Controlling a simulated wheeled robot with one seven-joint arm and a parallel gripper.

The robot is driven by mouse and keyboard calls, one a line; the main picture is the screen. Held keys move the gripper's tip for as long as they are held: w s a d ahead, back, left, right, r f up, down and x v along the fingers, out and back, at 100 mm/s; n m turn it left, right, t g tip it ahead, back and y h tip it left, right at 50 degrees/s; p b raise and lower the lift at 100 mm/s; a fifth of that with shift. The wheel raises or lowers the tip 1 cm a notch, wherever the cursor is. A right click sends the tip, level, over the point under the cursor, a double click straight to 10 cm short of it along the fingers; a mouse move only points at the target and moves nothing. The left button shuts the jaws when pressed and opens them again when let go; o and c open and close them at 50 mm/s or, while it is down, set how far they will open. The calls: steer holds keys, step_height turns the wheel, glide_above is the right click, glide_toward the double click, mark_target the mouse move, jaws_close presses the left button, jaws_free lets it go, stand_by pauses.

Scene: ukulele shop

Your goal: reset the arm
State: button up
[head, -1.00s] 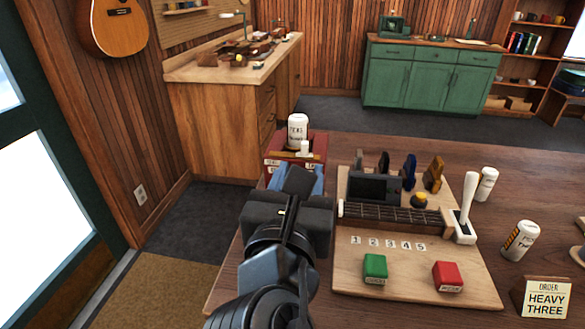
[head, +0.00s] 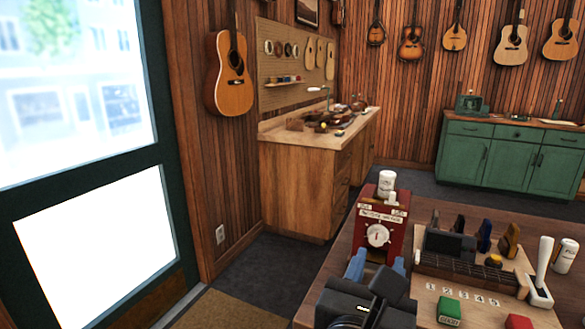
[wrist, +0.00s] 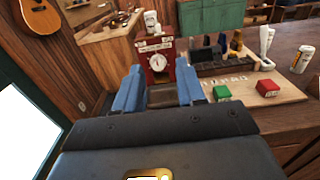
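My gripper (head: 378,266) is at the bottom of the head view, in front of the red scale. In the wrist view its two blue fingers (wrist: 160,92) stand wide apart with nothing between them. The red scale (head: 366,238) has a round white dial and stands on the table; it also shows beyond the fingers in the wrist view (wrist: 150,74). A white can (head: 386,184) stands on top of it, with a smaller white piece beside the can.
The wooden board (head: 482,311) right of my gripper bears a green block (head: 449,310), a red block (head: 518,321), a dark fretted strip (head: 460,267) and a white lever (head: 541,268). Another can (head: 565,256) stands behind the lever. A workbench (head: 300,190) stands beyond the table.

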steer(key=s+d+f+m+g+y, duration=0.1)
steer(key=s+d+f+m+y, duration=0.1)
steer(key=s+f+m+y, duration=0.4)
steer(key=s+d+f+m+g+y, duration=0.15)
steer(key=s+f+m, duration=0.35)
steer(key=s+f, duration=0.65)
steer(key=s+d+r+m, duration=0.1)
steer(key=s+d+m, duration=0.2)
steer(key=s+m, duration=0.6)
steer(key=s+d+r+m, duration=0.2)
steer(key=s+d+m, duration=0.2)
steer(key=s+m, duration=0.6)
steer(key=shift+r+m+t, duration=0.15)
steer(key=shift+m+t, duration=0.3)
steer(key=shift+m, duration=0.05)
